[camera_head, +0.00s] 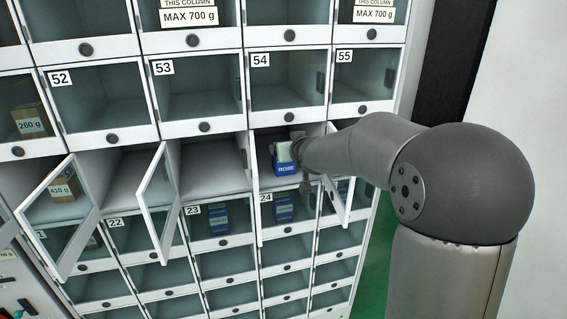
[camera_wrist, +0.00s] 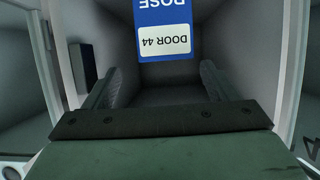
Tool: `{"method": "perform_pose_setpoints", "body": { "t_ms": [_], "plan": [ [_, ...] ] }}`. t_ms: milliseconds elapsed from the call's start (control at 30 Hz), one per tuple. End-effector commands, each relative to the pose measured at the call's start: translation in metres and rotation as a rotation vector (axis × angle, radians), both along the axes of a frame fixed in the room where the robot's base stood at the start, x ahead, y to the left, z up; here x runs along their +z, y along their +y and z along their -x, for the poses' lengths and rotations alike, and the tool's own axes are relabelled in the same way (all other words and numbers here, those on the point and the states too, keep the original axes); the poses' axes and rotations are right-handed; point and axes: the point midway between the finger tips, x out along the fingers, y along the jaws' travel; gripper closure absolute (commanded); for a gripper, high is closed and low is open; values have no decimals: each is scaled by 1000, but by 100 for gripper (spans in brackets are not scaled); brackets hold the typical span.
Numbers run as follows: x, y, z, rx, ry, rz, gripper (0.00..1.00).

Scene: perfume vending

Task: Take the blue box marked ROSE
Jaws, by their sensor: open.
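The blue box marked ROSE (camera_head: 286,169) stands in an open compartment below door 54 in the head view. In the wrist view its blue face (camera_wrist: 164,14) shows upside down at the top edge, with a white DOOR 44 label (camera_wrist: 165,42); the rest is cut off. My gripper (camera_head: 298,150) is at this compartment's opening, close to the box and partly covering the view of it. In the wrist view the two fingers of my gripper (camera_wrist: 159,80) are spread apart with nothing between them. I cannot tell whether a finger touches the box.
Open glass doors stick out on the left (camera_head: 62,222) and nearer the middle (camera_head: 155,203). Another open door (camera_head: 341,196) is just right of my gripper. Brown boxes (camera_head: 63,187) and other blue boxes (camera_head: 219,219) stand in other compartments.

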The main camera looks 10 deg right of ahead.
Motion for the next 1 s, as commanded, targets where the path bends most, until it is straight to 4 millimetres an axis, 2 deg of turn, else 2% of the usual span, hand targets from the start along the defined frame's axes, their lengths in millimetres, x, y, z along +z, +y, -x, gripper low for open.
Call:
{"method": "perform_pose_setpoints", "body": {
  "t_ms": [167, 333, 500, 767, 933, 967, 1000],
  "plan": [
    [-5, 4, -9, 3, 1, 1, 20],
    [-15, 12, -30, 4, 4, 1, 20],
    [-21, 11, -47, 0, 1, 1, 20],
    [-23, 11, -50, -1, 0, 1, 20],
    [-23, 11, -49, -1, 0, 1, 64],
    [-23, 11, -49, -1, 0, 1, 72],
    [-23, 11, -49, -1, 0, 1, 71]
  ]
}}
